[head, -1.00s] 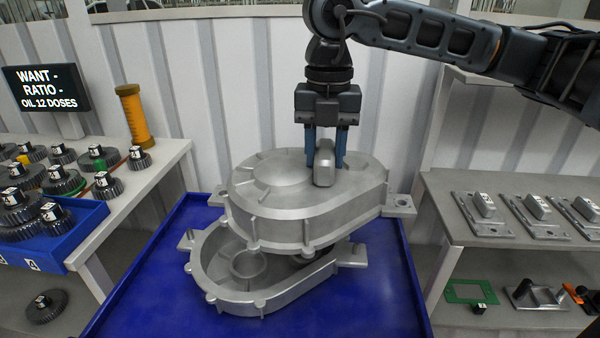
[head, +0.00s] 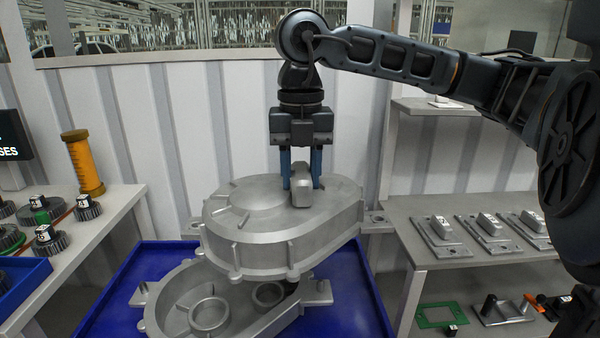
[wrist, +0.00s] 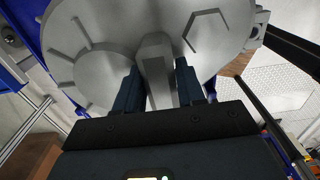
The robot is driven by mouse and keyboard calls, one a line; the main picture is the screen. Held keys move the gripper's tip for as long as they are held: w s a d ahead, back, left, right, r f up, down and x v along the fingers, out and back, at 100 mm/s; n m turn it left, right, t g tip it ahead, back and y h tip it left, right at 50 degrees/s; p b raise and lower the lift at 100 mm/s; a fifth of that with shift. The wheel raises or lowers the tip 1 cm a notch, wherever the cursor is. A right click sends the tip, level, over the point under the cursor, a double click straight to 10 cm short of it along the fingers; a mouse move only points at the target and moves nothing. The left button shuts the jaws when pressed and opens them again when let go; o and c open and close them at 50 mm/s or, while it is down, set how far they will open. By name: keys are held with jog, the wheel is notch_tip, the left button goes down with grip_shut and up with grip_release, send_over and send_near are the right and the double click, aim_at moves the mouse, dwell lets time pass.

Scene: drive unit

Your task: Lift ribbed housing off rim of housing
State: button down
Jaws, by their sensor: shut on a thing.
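The ribbed housing (head: 270,240) is a grey metal cover with raised ribs and a block-shaped handle (head: 301,197) on top. My gripper (head: 302,180) is shut on that handle from above, one blue finger on each side. The cover is held above the lower housing (head: 160,318), an open grey shell with round bosses inside, and overlaps its far part in the head view. A gap shows at the near left; contact at the back is hidden. The wrist view shows the ribbed top (wrist: 105,75) and the handle (wrist: 157,70) between the fingers.
A left table (head: 110,215) carries gears and an orange cylinder (head: 83,162). A right shelf (head: 450,258) carries several grey plates with blocks. A corrugated wall (head: 250,110) stands close behind.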

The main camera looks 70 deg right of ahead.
jog(key=shift+r, duration=0.35)
jog(key=shift+r+p, duration=1)
jog(key=shift+r, duration=1.45)
